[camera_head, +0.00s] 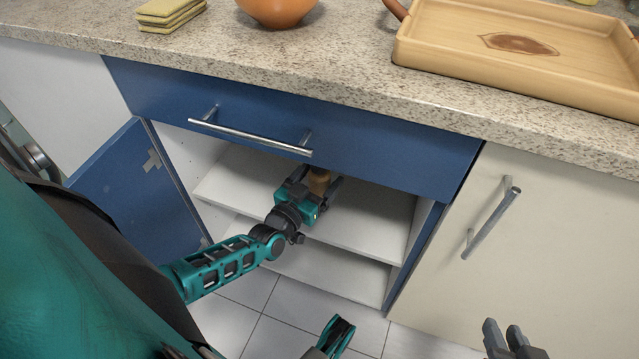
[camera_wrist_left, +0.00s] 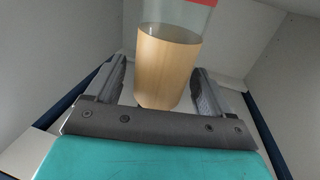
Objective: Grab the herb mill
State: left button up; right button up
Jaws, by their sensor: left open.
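The herb mill (camera_head: 319,181) stands on the upper white shelf inside the open blue cabinet, partly hidden by my left gripper. In the left wrist view the mill (camera_wrist_left: 168,68) has a light wooden body, a clear band above it and a red part at the top edge. My left gripper (camera_head: 318,187) reaches into the cabinet and is open. In the left wrist view its two fingers (camera_wrist_left: 160,88) stand on either side of the mill, with gaps on both sides. My right gripper (camera_head: 508,340) shows only as fingertips at the bottom right of the head view.
The blue drawer front (camera_head: 290,125) with a metal handle hangs above the shelf. The blue cabinet door (camera_head: 125,185) is open at the left. A lower shelf (camera_head: 340,268) is empty. A wooden tray (camera_head: 450,62), an orange bowl (camera_head: 276,10) and sponges (camera_head: 170,14) sit on the counter.

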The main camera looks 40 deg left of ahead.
pick_arm(q)
jog(key=shift+w, duration=0.1)
jog(key=shift+c, duration=0.2)
jog(key=c, duration=1.2)
